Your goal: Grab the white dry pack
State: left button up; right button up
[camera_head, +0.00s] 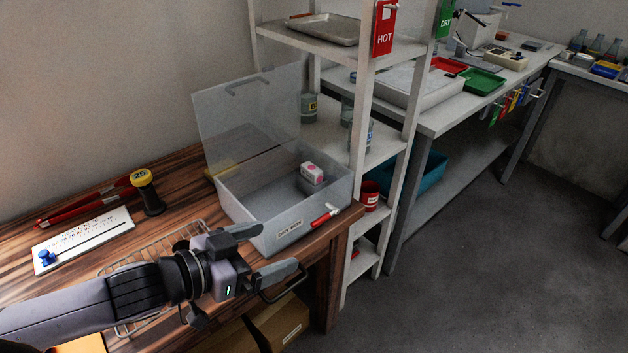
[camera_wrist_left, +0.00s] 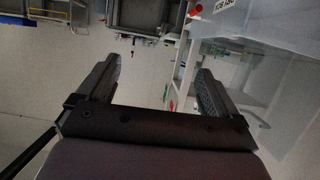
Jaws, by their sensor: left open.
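The white dry pack (camera_head: 312,172), a small white block with pink marks, sits inside a translucent bin (camera_head: 238,206) toward its right side, on or against a grey piece. The bin's clear lid (camera_head: 240,110) stands raised at the back. My left gripper (camera_head: 268,252) is open and empty, in front of the bin and apart from the pack. Its two fingers also show in the left wrist view (camera_wrist_left: 158,85), with nothing between them. The pack cannot be made out in the left wrist view. My right gripper is not in view.
A red-and-white handle (camera_head: 325,216) sits on the bin's front. A wire rack (camera_head: 150,258), a slider board (camera_head: 82,240) and a yellow-topped timer (camera_head: 146,190) are on the wooden table. A white shelf (camera_head: 358,140) stands close on the bin's right.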

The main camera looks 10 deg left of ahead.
aim_at(311, 174)
jog(key=i, duration=0.95)
